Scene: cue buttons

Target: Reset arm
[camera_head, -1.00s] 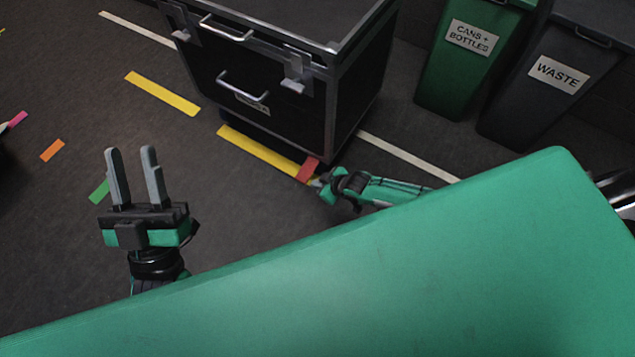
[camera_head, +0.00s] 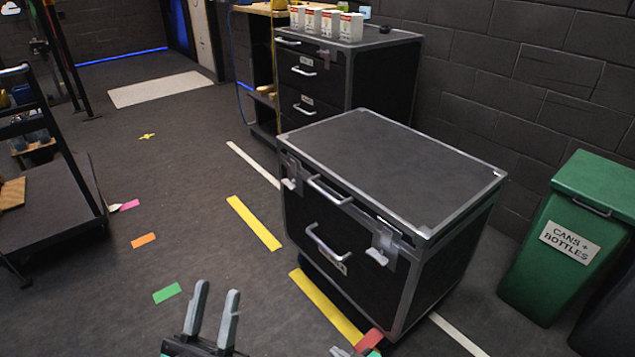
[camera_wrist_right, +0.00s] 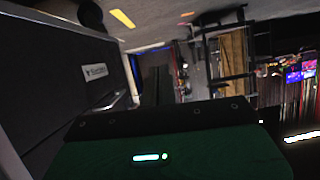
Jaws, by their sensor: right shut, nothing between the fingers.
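My left gripper (camera_head: 215,292) is at the bottom of the head view, pointing up the picture. Its two grey fingers are apart with nothing between them. My right gripper (camera_head: 342,351) shows only as a small part at the bottom edge, beside the red floor tape and the lower front of the black case (camera_head: 390,165). It is shut and holds nothing. The rest of both arms is below the picture. The right wrist view shows a tilted scene, with the case's dark side and white label (camera_wrist_right: 95,72) close on the left.
A black drawer cabinet (camera_head: 345,85) with several white boxes on top stands behind the case. A green bin (camera_head: 570,235) is at right. A cart (camera_head: 50,205) is at left. The floor between cart and case is open, with coloured tape strips.

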